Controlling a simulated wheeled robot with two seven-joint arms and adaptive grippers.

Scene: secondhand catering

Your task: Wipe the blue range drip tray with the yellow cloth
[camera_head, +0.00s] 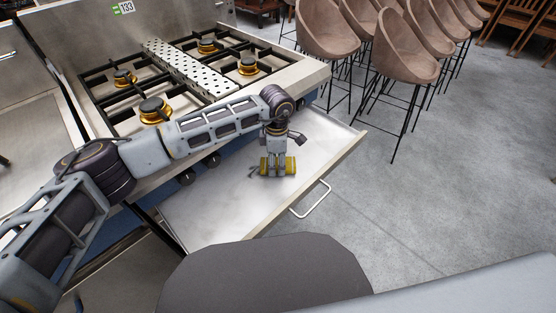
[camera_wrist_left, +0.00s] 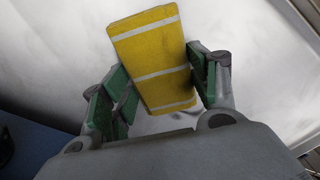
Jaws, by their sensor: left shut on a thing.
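The yellow cloth (camera_head: 290,165) is a folded pad with pale stripes. My left gripper (camera_head: 277,165) is shut on it and points down over the drip tray (camera_head: 220,205). The tray is a pale, flat pulled-out drawer with a wire handle, below the blue-fronted range (camera_head: 110,90). In the left wrist view the cloth (camera_wrist_left: 155,60) sits between the green-padded fingers of the gripper (camera_wrist_left: 155,85), over the pale tray surface (camera_wrist_left: 50,45). I cannot tell whether the cloth touches the tray. My right gripper is not in view.
Burners and black grates (camera_head: 155,108) stand on the range top, with dark knobs (camera_head: 187,177) along its front. The tray's handle (camera_head: 312,200) sticks out at its front edge. Brown bar stools (camera_head: 400,55) stand beyond on open grey floor (camera_head: 450,160).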

